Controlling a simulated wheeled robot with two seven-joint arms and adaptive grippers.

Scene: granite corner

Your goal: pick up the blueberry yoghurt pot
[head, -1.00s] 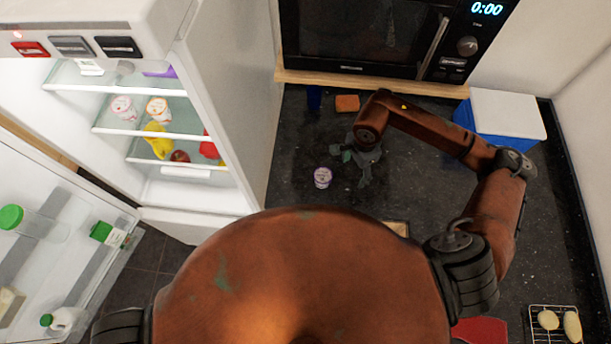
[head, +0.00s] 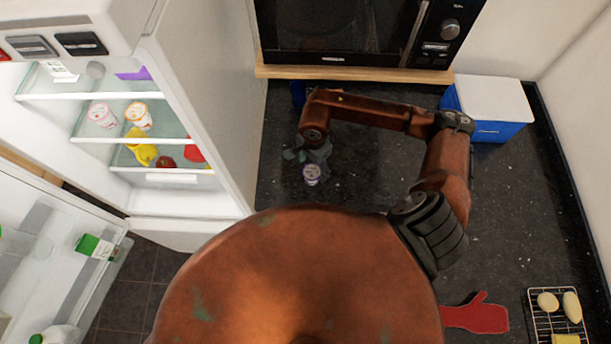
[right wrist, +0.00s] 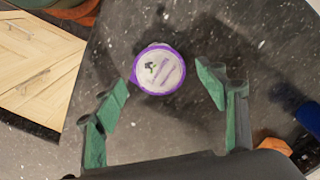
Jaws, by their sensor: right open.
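The blueberry yoghurt pot (head: 311,175), small and white with a purple rim, stands on the dark granite counter. In the right wrist view its lid (right wrist: 158,70) faces the camera, with a purple ring around it. My right gripper (head: 305,158) is just behind the pot in the head view and partly overlaps it. In the right wrist view my right gripper (right wrist: 163,84) is open, its green fingers spread either side of the pot's near edge. No contact can be made out. My left gripper is not in view.
The open fridge (head: 205,90) stands left, with other pots (head: 138,116) on a shelf. A microwave (head: 345,30) is behind, and a blue cool box (head: 490,108) back right. A red mitt (head: 478,315) and a wire rack (head: 545,325) lie front right. An orange block (right wrist: 274,146) shows near the gripper.

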